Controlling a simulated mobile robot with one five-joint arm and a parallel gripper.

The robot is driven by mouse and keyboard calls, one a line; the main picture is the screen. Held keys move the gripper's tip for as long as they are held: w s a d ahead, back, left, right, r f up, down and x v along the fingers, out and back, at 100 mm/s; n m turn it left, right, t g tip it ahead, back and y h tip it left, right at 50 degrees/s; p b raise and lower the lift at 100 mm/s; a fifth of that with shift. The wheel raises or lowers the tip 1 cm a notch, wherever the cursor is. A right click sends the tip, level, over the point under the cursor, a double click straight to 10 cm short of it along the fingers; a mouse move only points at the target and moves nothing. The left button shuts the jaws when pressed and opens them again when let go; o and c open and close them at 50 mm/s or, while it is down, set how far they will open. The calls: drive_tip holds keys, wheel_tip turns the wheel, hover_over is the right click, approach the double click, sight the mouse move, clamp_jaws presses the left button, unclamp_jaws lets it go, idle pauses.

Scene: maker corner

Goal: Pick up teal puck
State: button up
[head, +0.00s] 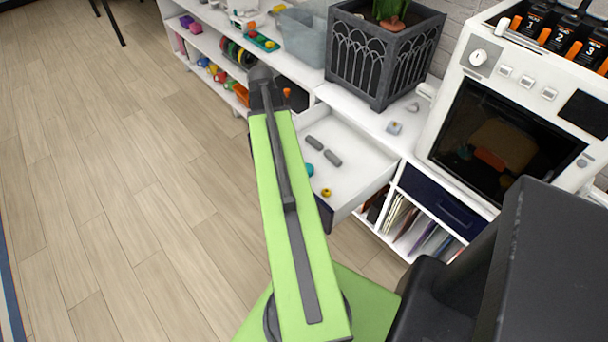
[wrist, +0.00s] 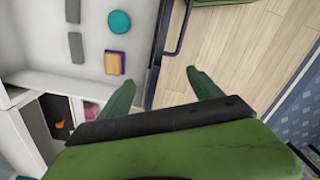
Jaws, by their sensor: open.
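The teal puck (head: 309,170) lies in the open white drawer (head: 352,183), partly hidden behind my green arm in the head view. In the wrist view the teal puck (wrist: 119,23) shows whole as a round disc near the top, on the drawer floor. My gripper (wrist: 161,76) is open and empty, with its two green fingers apart below and right of the puck. The fingers appear over the drawer's dark front edge (wrist: 168,45) and the wood floor beside it. In the head view my fingers are hidden by the arm.
Grey blocks (head: 332,157) and a small yellow piece (head: 326,193) share the drawer. A dark planter (head: 378,60) and an oven (head: 505,140) stand on the counter. The left floor is clear.

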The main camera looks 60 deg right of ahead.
drive_tip(key=s+d, duration=0.9)
drive_tip(key=f+b, duration=1.2)
drive_tip(key=f, duration=0.1)
drive_tip(key=shift+a+b, duration=0.2)
drive_tip(key=shift+b, duration=0.15)
drive_tip(key=shift+r, duration=0.15)
drive_tip(key=f+b, duration=0.5)
drive_tip(key=shift+w+d+f, duration=0.15)
drive_tip(key=shift+d+f, duration=0.05)
drive_tip(key=shift+d, duration=0.1)
drive_tip(key=shift+r, duration=0.2)
clamp_jaws()
